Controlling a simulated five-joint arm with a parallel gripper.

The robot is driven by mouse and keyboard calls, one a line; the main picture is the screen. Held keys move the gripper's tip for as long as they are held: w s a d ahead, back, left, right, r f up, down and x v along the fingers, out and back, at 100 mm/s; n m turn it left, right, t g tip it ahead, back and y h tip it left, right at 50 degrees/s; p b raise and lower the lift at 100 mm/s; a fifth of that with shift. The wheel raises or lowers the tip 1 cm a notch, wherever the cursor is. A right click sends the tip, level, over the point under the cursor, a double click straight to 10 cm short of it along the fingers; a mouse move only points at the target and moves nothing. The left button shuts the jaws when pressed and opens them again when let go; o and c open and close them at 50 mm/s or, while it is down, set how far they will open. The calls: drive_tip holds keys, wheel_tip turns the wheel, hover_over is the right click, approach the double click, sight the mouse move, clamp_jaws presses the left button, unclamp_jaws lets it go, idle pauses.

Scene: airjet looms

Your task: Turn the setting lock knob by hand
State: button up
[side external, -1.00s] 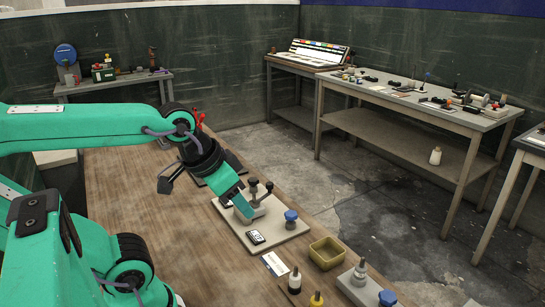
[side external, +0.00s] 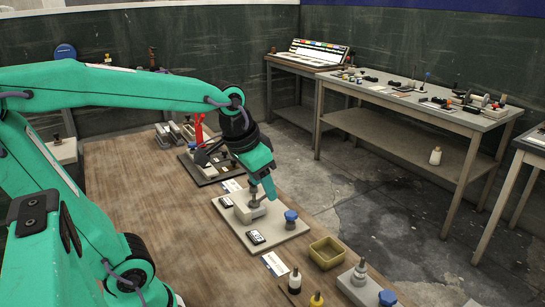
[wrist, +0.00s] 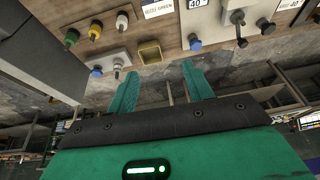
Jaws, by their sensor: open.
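A pale board (side external: 288,235) on the wooden bench carries a grey block (side external: 248,212) with dark-topped knobs, a blue knob (side external: 291,216) and a small display (side external: 255,237). No readable label tells me which one is the setting lock knob. My gripper (side external: 268,192) is open and empty, above the board near the grey block, partly hiding it. In the wrist view my gripper (wrist: 162,84) shows two spread green fingers. The blue knob (wrist: 195,44) and a dark knob (wrist: 240,42) lie ahead, beyond the fingertips and to the right. Nothing is between the fingers.
A yellowish open box (side external: 326,254) stands beside the board. A dark board (side external: 203,172) with a red part lies behind. The bench's left middle (side external: 150,215) is clear.

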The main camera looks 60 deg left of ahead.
drive_tip(key=w+a+f+g, duration=0.2)
drive_tip(key=w+a+f, duration=0.25)
drive_tip(key=w, duration=0.55)
drive_tip(key=g, duration=0.2)
approach(291, 214)
drive_tip(key=shift+a, duration=0.15)
drive_tip(key=shift+f, duration=0.2)
drive_tip(key=shift+f, duration=3.75)
drive_tip(key=shift+f, duration=0.1)
drive_tip(key=c, duration=0.7)
